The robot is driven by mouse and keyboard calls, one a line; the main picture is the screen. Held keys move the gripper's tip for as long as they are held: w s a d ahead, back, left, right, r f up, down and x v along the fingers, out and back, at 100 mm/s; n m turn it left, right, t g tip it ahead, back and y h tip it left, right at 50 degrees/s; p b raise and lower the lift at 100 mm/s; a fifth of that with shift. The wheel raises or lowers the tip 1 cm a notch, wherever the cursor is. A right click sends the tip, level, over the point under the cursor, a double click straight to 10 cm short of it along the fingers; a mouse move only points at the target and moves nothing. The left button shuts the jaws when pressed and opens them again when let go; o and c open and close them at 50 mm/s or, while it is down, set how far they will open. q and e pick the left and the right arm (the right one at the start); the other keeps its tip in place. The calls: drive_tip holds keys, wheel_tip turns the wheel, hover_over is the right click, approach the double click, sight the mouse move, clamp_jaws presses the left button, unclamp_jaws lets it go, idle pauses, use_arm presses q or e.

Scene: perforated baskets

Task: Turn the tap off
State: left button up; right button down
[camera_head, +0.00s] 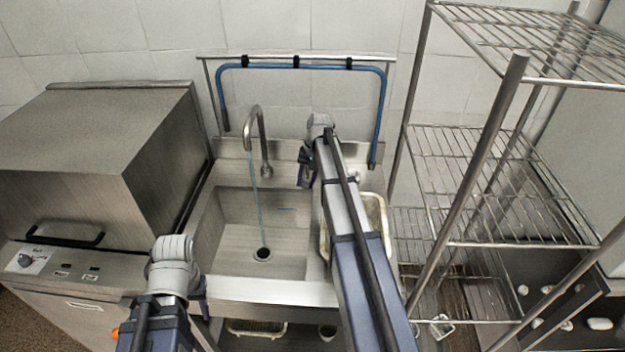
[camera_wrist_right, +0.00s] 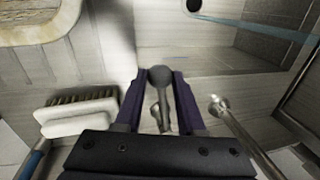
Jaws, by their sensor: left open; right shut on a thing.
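The curved metal tap (camera_head: 262,140) stands at the back of the sink. A thin bluish stream of water (camera_head: 255,195) runs from its spout to the drain (camera_head: 262,253). My right gripper (camera_head: 306,165) is right of the tap. In the right wrist view, my right gripper (camera_wrist_right: 155,85) is shut on a grey lever with a rounded end (camera_wrist_right: 160,76), the tap handle. The water also shows in that view (camera_wrist_right: 255,30). My left gripper (camera_head: 202,286) is at the sink's front left, empty, partly hidden by its wrist.
A steel dishwasher (camera_head: 90,150) stands left of the sink (camera_head: 228,220). A cream basket (camera_head: 381,215) is to its right, partly behind my right arm. A brush (camera_wrist_right: 75,118) lies near the right gripper. A blue hose (camera_head: 300,67) hangs above; a wire rack (camera_head: 470,170) stands right.

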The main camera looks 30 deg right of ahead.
drive_tip(key=shift+w+a+m, duration=0.3)
drive_tip(key=shift+a+m, duration=0.4)
drive_tip(key=shift+m, duration=0.1)
drive_tip(key=c, duration=0.5)
unclamp_jaws()
drive_tip(key=r+p, duration=0.5)
drive_tip(key=s+d+r+p, duration=0.1)
drive_tip(key=r+p, duration=0.1)
drive_tip(key=shift+r+p, duration=0.4)
drive_tip(key=shift+f, duration=0.1)
